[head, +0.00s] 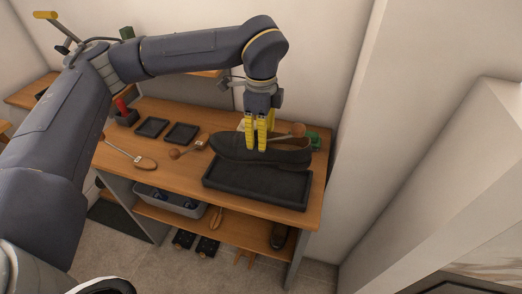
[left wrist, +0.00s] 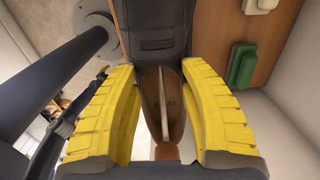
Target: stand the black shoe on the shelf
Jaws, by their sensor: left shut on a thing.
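The black shoe (head: 228,150) has a brown lining and lies lengthwise at the back edge of the black tray (head: 290,201), toe to the left. A wooden knob (head: 298,130) shows at its heel opening. My left gripper (head: 257,148) points down and its yellow fingers are shut on the shoe. In the left wrist view, the shoe's brown opening (left wrist: 152,95) lies between the fingers (left wrist: 160,115). I cannot tell whether the shoe touches the tray. The lower shelf (head: 240,230) holds a similar dark shoe (head: 279,236) at its right. My right gripper is not in view.
Brushes (head: 130,155) and two small black trays (head: 152,127) lie on the bench top's left. A green object (head: 314,140) sits behind the heel. A grey bin (head: 168,201) and a brown brush (head: 216,217) occupy the lower shelf. Walls stand behind and right.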

